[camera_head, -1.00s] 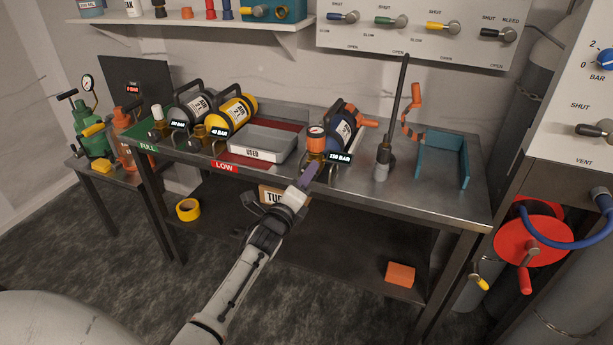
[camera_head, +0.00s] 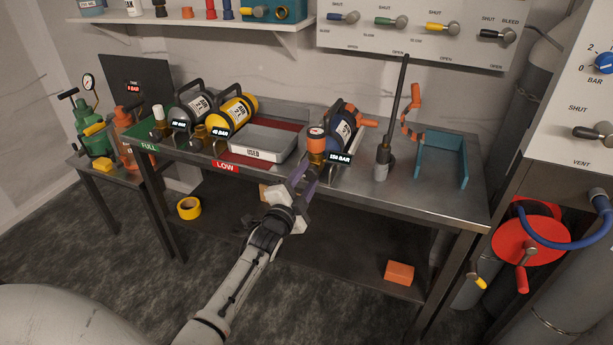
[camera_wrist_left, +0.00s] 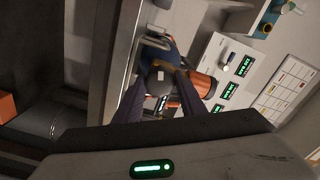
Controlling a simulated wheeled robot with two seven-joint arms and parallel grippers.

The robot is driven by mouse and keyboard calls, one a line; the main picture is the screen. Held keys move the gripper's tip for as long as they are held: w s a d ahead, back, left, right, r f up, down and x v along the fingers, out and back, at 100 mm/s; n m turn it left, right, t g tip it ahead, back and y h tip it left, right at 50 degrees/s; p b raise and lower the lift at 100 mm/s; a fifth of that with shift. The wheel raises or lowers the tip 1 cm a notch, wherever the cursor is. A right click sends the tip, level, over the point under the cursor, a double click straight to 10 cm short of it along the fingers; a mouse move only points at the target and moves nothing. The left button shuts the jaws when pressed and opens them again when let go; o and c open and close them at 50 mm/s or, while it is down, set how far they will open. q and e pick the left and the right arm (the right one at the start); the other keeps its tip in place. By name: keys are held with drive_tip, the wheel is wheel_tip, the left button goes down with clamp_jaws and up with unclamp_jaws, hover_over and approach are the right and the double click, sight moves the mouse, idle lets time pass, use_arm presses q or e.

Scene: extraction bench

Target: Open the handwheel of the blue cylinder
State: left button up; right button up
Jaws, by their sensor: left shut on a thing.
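The blue cylinder (camera_head: 343,128) lies on the bench with its valve end facing me. An orange-rimmed gauge (camera_head: 316,132) stands on its brass valve, and a tag (camera_head: 340,158) beside it seems to read 150 BAR. My left gripper (camera_head: 303,178) is at the front of this valve, its purple fingers one on each side. In the left wrist view a dark grey handwheel (camera_wrist_left: 158,86) sits between the fingertips (camera_wrist_left: 160,98), and the gripper is shut on it. In the head view the fingers largely hide the handwheel. My right gripper is not in view.
A grey USED tray (camera_head: 262,142) lies left of the blue cylinder, with yellow (camera_head: 232,112) and grey (camera_head: 190,103) cylinders beyond. An upright dark-handled tool (camera_head: 383,158) and a teal bracket (camera_head: 442,160) stand to the right. The bench's front edge lies below the gripper.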

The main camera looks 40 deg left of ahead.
use_arm(q)
drive_tip(key=n, duration=0.4)
drive_tip(key=shift+n+p, duration=0.3)
drive_tip(key=shift+p, duration=0.05)
drive_tip(key=n, duration=0.3)
drive_tip(key=shift+n, duration=0.4)
drive_tip(key=n+p, duration=0.1)
drive_tip(key=n, duration=0.3)
drive_tip(key=shift+f, duration=0.1)
drive_tip(key=n, duration=0.4)
drive_tip(key=shift+d, duration=0.1)
drive_tip(key=n, duration=0.3)
drive_tip(key=shift+n+b, duration=0.3)
drive_tip(key=shift+n, duration=0.1)
drive_tip(key=n, duration=0.4)
drive_tip(key=shift+n+b, duration=0.3)
drive_tip(key=shift+b, duration=0.1)
drive_tip(key=n+b, duration=0.1)
drive_tip(key=n, duration=0.3)
drive_tip(key=shift+n+b, duration=0.4)
drive_tip(key=shift+n, duration=1.6)
